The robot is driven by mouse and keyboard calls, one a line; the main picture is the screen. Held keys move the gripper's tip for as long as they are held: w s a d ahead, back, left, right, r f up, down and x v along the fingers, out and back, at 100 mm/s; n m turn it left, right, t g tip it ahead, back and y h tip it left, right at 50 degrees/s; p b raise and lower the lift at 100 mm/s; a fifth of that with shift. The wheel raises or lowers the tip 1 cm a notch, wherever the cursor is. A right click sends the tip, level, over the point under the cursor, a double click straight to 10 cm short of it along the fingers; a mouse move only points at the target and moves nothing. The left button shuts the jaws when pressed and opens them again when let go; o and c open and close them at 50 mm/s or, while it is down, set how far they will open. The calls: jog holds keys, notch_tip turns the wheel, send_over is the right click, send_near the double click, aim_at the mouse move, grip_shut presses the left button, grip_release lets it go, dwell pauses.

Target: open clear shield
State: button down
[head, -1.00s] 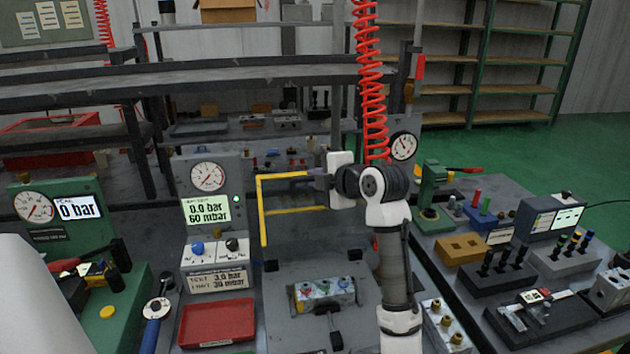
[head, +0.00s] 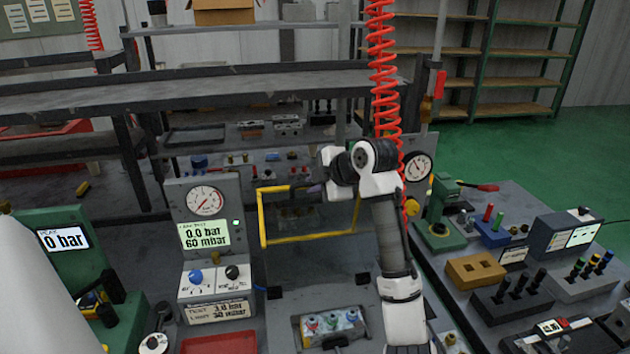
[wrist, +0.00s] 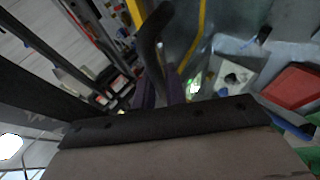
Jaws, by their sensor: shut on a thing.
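The clear shield (head: 308,212) is a see-through panel in a yellow frame (head: 300,238), tilted above and behind the grey test fixture (head: 290,302). My gripper (head: 316,188) is at the frame's top edge, right of its middle. In the wrist view, my gripper (wrist: 160,88) has its purple fingers shut on a dark bar, which looks like the shield's handle (wrist: 150,38). The exact contact is partly hidden. A valve block (head: 332,326) with coloured ports sits on the fixture below, clear of the shield.
A gauge panel (head: 205,215) stands left of the shield. A red coiled hose (head: 384,80) hangs just behind my arm. A red tray (head: 220,342) is at the front left. Blocks and a green press (head: 438,225) crowd the right bench. A shelf rack (head: 300,75) stands behind.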

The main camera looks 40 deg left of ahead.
dwell(0.3)
jog(key=c, duration=1.7)
grip_release()
jog(key=shift+c, duration=0.2)
jog(key=shift+d, duration=0.1)
jog(key=b+v, duration=0.4)
jog(key=v, duration=0.9)
jog(key=shift+d+r, duration=0.25)
